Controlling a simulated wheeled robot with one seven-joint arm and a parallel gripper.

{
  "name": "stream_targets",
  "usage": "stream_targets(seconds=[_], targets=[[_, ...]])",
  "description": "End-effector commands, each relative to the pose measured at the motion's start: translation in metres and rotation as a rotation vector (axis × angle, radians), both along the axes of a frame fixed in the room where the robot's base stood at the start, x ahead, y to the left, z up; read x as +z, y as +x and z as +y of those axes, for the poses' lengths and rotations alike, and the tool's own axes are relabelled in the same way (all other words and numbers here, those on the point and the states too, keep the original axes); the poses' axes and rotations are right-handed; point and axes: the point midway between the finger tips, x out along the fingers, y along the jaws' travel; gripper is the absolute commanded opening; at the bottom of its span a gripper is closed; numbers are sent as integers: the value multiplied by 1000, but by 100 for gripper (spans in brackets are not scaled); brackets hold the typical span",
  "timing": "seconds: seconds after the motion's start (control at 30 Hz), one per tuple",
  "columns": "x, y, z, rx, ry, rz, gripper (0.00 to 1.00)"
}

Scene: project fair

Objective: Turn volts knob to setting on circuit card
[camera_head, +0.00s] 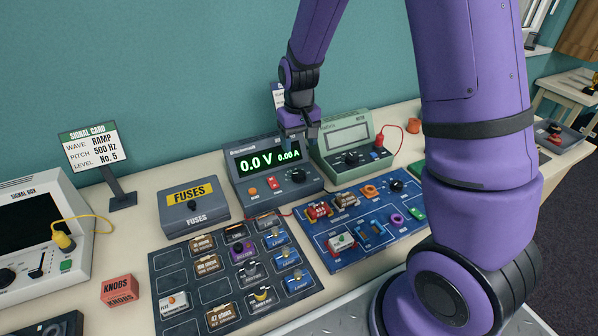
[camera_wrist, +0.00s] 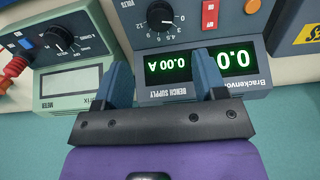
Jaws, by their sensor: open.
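The dark grey bench supply (camera_head: 240,180) stands mid-table; its green display reads 0.0 V and 0.00 A. Its black volts knob (camera_head: 298,176) is on the front panel at right. My gripper (camera_head: 298,137) is above the supply's right part. In the wrist view my gripper (camera_wrist: 162,62) has its fingers apart over the display side, empty and clear of the knob. A small card (camera_head: 276,98) behind my gripper is mostly hidden and unreadable.
A green meter (camera_head: 345,125) with its own knob stands close on the right. A fuses box (camera_head: 190,222) is on the left. A blue circuit board (camera_head: 335,262) and a component tray (camera_head: 215,292) lie in front. A signal card (camera_head: 90,148) stands at far left.

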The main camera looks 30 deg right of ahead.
Motion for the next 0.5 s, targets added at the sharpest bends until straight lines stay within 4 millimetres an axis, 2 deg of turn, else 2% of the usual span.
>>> stream_targets(seconds=[0.17, 0.5], targets=[[-18, -1, 0, 0, 0, 4, 65], [-75, -1, 0, -1, 0, 4, 65]])
